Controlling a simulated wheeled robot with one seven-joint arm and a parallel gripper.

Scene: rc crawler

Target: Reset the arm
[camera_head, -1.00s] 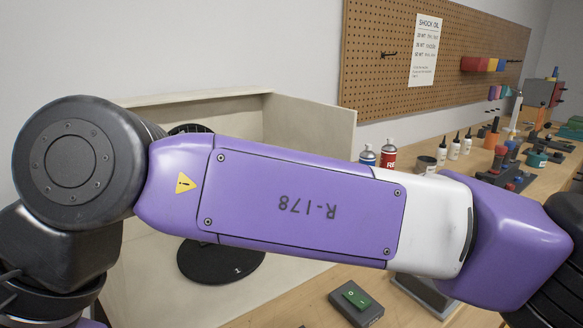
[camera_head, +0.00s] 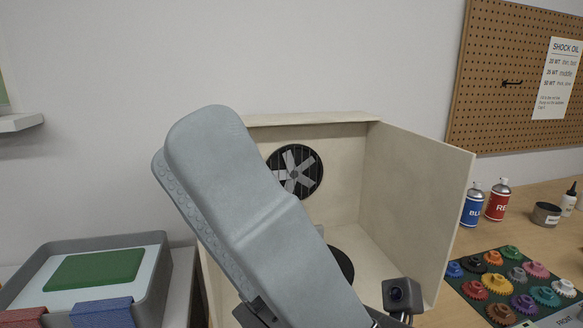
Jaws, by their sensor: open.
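My gripper (camera_head: 205,135) is large and close to the camera, in the middle of the head view. One thick grey finger shows, tilted with its tip up and to the left and a dotted pad along its left side. The other finger is hidden or cannot be made out. Nothing is seen held. A small dark camera-like part of mine shows at the lower right of the finger. The gripper stands in front of a cream open booth (camera_head: 418,190) and hides much of its left side.
The booth has a fan (camera_head: 295,172) in its back wall and a partly hidden black disc (camera_head: 342,263). At right are a blue can (camera_head: 472,208), a red can (camera_head: 497,202) and a mat of coloured gears (camera_head: 515,285). A grey tray (camera_head: 160,285) stands at left.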

